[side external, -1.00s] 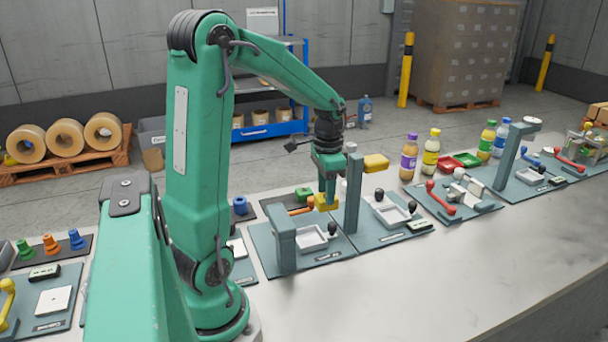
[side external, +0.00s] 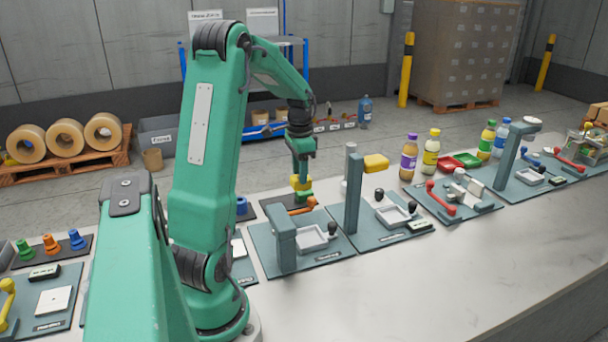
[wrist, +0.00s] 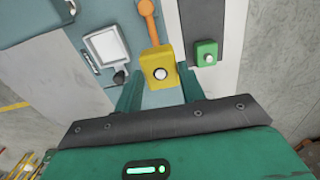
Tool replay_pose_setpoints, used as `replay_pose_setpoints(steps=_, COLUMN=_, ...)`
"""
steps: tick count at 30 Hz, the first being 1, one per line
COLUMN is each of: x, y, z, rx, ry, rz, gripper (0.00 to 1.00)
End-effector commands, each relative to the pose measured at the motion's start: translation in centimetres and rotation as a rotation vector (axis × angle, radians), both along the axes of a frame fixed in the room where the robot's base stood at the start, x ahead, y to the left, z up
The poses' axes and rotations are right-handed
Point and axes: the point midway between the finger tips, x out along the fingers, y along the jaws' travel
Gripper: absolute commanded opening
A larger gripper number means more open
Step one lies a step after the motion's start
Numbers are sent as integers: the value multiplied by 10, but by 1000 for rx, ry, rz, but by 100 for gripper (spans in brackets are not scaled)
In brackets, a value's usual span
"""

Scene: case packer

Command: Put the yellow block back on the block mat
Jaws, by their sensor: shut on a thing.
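The yellow block (side external: 300,184) is held in my gripper (side external: 301,177), above the far edge of the bench near the green block (side external: 304,196). In the wrist view the yellow block (wrist: 157,62) shows a pale round knob and sits between my two fingers (wrist: 160,88). The block mat (side external: 270,204) is a dark strip behind the teal stations, partly hidden. In the wrist view the dark mat (wrist: 204,18) carries the green block (wrist: 205,48), to the right of the yellow block. The gap under the yellow block is hard to judge.
An orange lever (side external: 304,208) stands close in front of the held block; it also shows in the wrist view (wrist: 148,18). A teal station post (side external: 354,195) rises to the right, with a white tray (side external: 312,238) in front.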

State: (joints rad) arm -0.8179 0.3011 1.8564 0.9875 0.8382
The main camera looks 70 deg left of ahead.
Motion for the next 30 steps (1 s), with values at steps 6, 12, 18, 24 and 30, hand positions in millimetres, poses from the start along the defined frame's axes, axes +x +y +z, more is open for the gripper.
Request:
replay_pose_setpoints(steps=6, x=-15, y=27, z=-19, rx=-3, ry=2, rz=5, gripper=11)
replay_pose_setpoints(steps=12, x=-31, y=56, z=-39, rx=-3, ry=1, rz=5, gripper=11)
replay_pose_setpoints(steps=18, x=-44, y=81, z=-56, rx=-2, ry=0, rz=3, gripper=11)
replay_pose_setpoints(steps=24, x=-50, y=93, z=-64, rx=0, ry=-1, rz=1, gripper=11)
replay_pose_setpoints(steps=30, x=-51, y=94, z=-65, rx=0, ry=-1, rz=0, gripper=11)
